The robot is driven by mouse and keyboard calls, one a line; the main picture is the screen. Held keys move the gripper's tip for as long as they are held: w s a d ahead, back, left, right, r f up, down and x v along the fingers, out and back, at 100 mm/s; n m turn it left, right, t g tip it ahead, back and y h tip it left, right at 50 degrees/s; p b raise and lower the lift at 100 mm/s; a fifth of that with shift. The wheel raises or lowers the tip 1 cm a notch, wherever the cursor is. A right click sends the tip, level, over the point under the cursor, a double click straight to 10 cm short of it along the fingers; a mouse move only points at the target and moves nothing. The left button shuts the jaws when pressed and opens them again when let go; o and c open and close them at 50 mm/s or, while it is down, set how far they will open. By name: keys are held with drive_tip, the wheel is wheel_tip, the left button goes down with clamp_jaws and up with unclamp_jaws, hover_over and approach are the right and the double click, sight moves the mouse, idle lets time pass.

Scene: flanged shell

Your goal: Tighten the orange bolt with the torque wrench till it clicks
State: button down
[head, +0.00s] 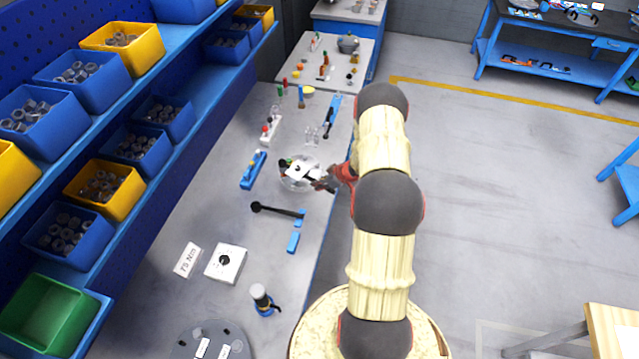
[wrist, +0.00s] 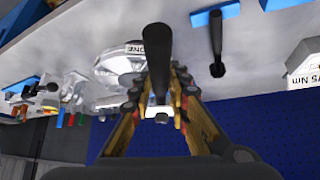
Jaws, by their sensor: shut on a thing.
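My gripper (head: 338,180) is beside the clear, round flanged shell (head: 292,184) on the bench. In the wrist view, my gripper (wrist: 160,98) is shut on a tool with a thick black handle (wrist: 158,52), which looks like the torque wrench. The shell (wrist: 104,62) lies just behind the fingers, with a white plate (head: 298,168) on top. I cannot make out the orange bolt; the gripper and tool cover part of the shell.
Another black wrench (head: 275,209) lies with its end at a blue cradle (head: 299,217). Bin shelves (head: 105,190) line the left; open floor lies right.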

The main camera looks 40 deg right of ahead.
drive_tip(key=shift+f+b, duration=0.7)
drive_tip(key=shift+f, duration=0.4)
drive_tip(key=a+m+h+b, duration=0.2)
drive_tip(key=a+m+b, duration=0.2)
drive_tip(key=a+b, duration=0.3)
drive_tip(key=shift+f+h+b, duration=0.25)
drive_tip(key=shift+h+b, duration=0.15)
drive_tip(key=shift+b, duration=0.55)
idle(0.7)
drive_tip(key=shift+w+a+m+b, duration=0.15)
drive_tip(key=shift+a+m+b, duration=0.35)
drive_tip(key=shift+a+b, duration=0.55)
drive_tip(key=shift+d, duration=0.2)
